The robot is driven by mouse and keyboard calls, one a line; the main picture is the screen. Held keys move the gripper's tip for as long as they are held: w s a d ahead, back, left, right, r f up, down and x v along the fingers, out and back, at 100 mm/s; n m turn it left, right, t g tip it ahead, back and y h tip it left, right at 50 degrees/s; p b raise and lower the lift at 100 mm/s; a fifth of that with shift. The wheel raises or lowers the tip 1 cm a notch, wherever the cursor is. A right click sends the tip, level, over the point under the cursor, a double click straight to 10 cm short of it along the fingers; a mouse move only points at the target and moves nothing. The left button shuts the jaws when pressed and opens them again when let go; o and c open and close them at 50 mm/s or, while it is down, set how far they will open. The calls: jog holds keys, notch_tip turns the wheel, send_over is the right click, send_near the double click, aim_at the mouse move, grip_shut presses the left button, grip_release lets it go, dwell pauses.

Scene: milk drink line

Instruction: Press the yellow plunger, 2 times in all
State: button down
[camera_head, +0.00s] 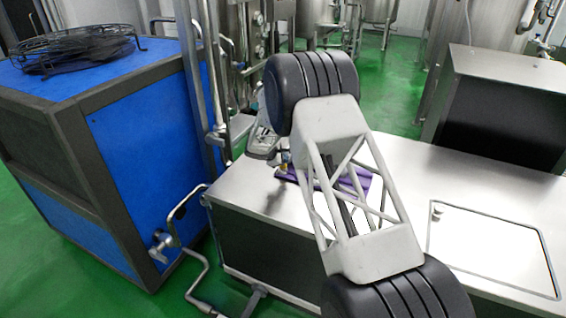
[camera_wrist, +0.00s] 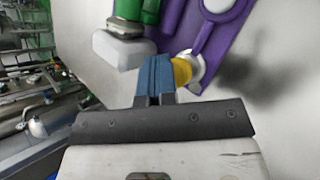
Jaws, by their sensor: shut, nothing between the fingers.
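The yellow plunger (camera_wrist: 181,70) shows in the wrist view, just right of my gripper's blue fingertips (camera_wrist: 155,76). The fingers partly cover its left side. It stands by a pale round collar (camera_wrist: 196,73) at the edge of a purple panel (camera_wrist: 228,38). My gripper is shut with nothing in it. I cannot tell whether the fingertips touch the plunger or are apart from it. In the head view, my arm covers most of the purple panel (camera_head: 290,174), and the plunger cannot be made out clearly.
A green part with a pale grey block (camera_wrist: 122,50) stands close left of the fingers. The steel bench top (camera_head: 420,165) is mostly bare, with a hatch (camera_head: 490,250) at right. A blue cabinet (camera_head: 140,140) and pipes stand left of the bench.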

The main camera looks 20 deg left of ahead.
jog(key=shift+f, duration=0.15)
dwell(0.3)
jog(key=shift+r, duration=1.45)
jog(key=shift+r, duration=0.15)
jog(key=shift+r, duration=2.4)
dwell(0.7)
jog(key=shift+r, duration=1.9)
jog(key=shift+f, duration=0.1)
